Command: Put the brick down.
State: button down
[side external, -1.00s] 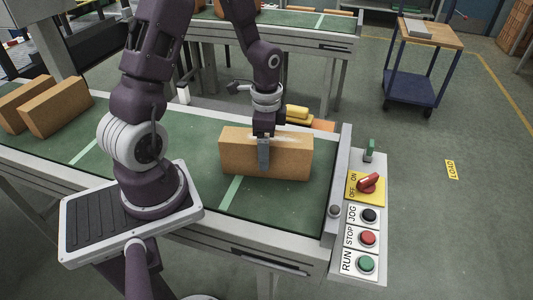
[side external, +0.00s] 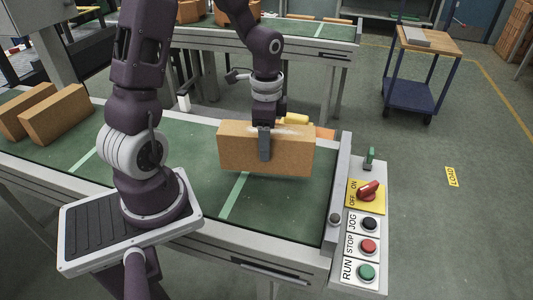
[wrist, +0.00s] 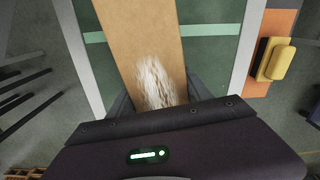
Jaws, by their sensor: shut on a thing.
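The orange-tan brick (side external: 235,150) is upright on its long edge above the green belt (side external: 290,205), near the belt's right end. A dark shadow shows under it, and it seems to hang slightly clear of the belt. My gripper (side external: 264,146) is shut on the brick's middle from above, one finger down its near face. In the wrist view the brick (wrist: 140,35) runs away between the fingers of my gripper (wrist: 158,97), with a white scuffed patch on its top. The brick's far face is hidden.
Two more bricks (side external: 57,113) stand at the belt's left. A control panel (side external: 367,225) with a red switch and several buttons flanks the belt's right end. A yellow object (wrist: 280,62) lies on an orange surface beyond the belt.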

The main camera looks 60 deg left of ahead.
aim_at(273, 154)
notch_tip(273, 154, up, 5)
jog(key=shift+f, duration=0.1)
jog(key=shift+r+n, duration=0.25)
jog(key=shift+n, duration=0.05)
jog(key=n, duration=0.3)
jog(key=shift+w+d+r, duration=0.1)
jog(key=shift+w, duration=0.1)
jog(key=n, duration=0.5)
jog(key=shift+w+d, duration=0.1)
jog(key=shift+w, duration=0.1)
jog(key=n, duration=0.7)
jog(key=shift+w+d, duration=0.1)
jog(key=shift+w, duration=0.2)
jog(key=shift+f, duration=0.35)
notch_tip(273, 154, down, 9)
jog(key=shift+f, duration=0.1)
